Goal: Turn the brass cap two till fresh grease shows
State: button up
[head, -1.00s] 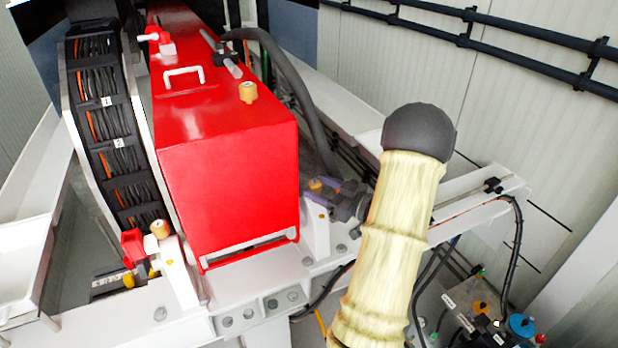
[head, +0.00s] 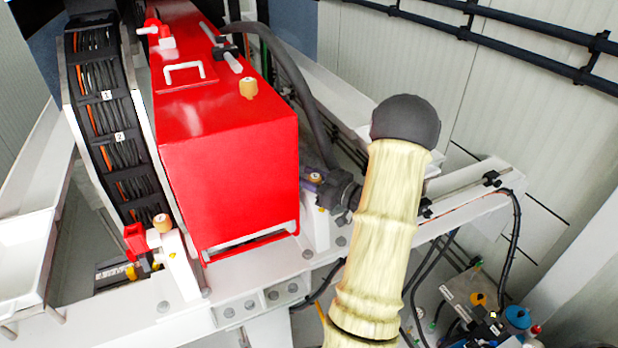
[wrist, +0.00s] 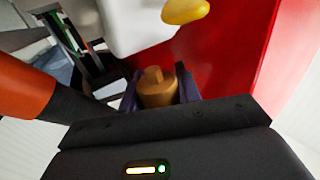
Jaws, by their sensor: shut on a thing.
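My gripper (wrist: 158,84) is shut on a brass cap (wrist: 157,90). Its two purple fingers stand on either side of the cap, which has a small raised knob on top. In the head view my gripper (head: 316,184) is at the right side of the red housing, and the held cap is mostly hidden. A second brass cap (head: 162,223) sits on the white block at the left, and a third brass cap (head: 248,88) stands on top of the housing. I see no number on the caps and cannot make out any grease.
The red housing (head: 230,150) stands close to my gripper. A cable chain (head: 118,136) with small number labels runs along its left. A thick dark hose (head: 300,80) passes behind my gripper. Several bottles and fittings (head: 500,310) stand at the lower right.

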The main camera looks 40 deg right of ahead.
jog(key=shift+h, duration=0.3)
jog(key=m+h+b, duration=0.2)
jog(key=h+b, duration=0.1)
jog(key=shift+d+f+m+t, duration=0.1)
jog(key=shift+d+m+t, duration=0.05)
jog(key=shift+m+t, duration=0.2)
jog(key=m+h+b, duration=0.1)
jog(key=h+b, duration=0.1)
jog(key=shift+d+m+h, duration=0.15)
jog(key=shift+m+h, duration=0.1)
jog(key=shift+h, duration=0.15)
jog(key=shift+d+m+h, duration=0.1)
jog(key=shift+m+h, duration=0.2)
jog(key=shift+h, duration=0.2)
jog(key=shift+r, duration=0.2)
jog(key=o, duration=1)
jog(key=shift+s+f, duration=0.1)
